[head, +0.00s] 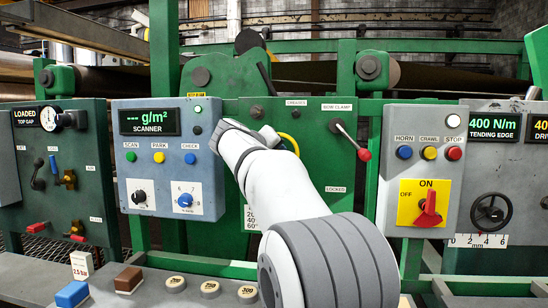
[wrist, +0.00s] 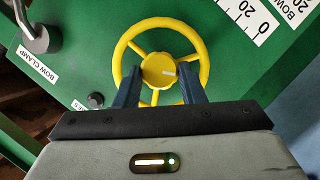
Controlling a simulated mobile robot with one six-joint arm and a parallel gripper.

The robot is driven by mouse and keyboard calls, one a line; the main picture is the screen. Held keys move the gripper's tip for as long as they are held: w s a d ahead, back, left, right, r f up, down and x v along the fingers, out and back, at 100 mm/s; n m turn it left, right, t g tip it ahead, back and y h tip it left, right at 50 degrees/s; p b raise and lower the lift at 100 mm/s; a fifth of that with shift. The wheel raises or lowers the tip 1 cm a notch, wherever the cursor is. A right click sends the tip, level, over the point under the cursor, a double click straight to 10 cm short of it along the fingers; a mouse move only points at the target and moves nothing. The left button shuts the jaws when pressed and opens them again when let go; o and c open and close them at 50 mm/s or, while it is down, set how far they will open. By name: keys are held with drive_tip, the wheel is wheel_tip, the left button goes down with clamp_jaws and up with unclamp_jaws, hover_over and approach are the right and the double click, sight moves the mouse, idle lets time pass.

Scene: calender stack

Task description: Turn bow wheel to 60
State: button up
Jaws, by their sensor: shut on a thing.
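The bow wheel (wrist: 202,62) is a yellow spoked handwheel on a green panel. In the head view my arm hides most of the wheel; only a yellow arc of the rim (head: 291,143) shows. A white scale (wrist: 245,14) with 0 and 20 shows in the wrist view. The bow pointer is not clearly visible.
The bow clamp lever with a red knob (head: 365,155) slants down to the right, close to the wheel; a LOCKED label (head: 336,189) is below. The scanner box (head: 166,190) stands left, the switch box (head: 389,215) right. A ledge with buttons runs along the front.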

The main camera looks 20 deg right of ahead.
drive_tip(key=shift+s+d+f+n+t+y+b, duration=0.2)
drive_tip(key=shift+n+t+b, duration=1.8)
drive_tip(key=shift+n, duration=3.6)
drive_tip(key=shift+s+d+f+n+t+b, duration=0.1)
drive_tip(key=shift+f+n+t+b, duration=0.2)
drive_tip(key=shift+n+t+b, duration=3.5)
drive_tip(key=shift+s+d+f+n+g+y+b, duration=0.2)
drive_tip(key=shift+n+g+b, duration=0.8)
drive_tip(key=shift+n, duration=6.4)
drive_tip(key=shift+w+a+n+t, duration=0.1)
drive_tip(key=shift+w+n+t, duration=0.05)
drive_tip(key=shift+n+t, duration=0.15)
drive_tip(key=o, duration=1)
drive_tip(key=shift+f, duration=0.1)
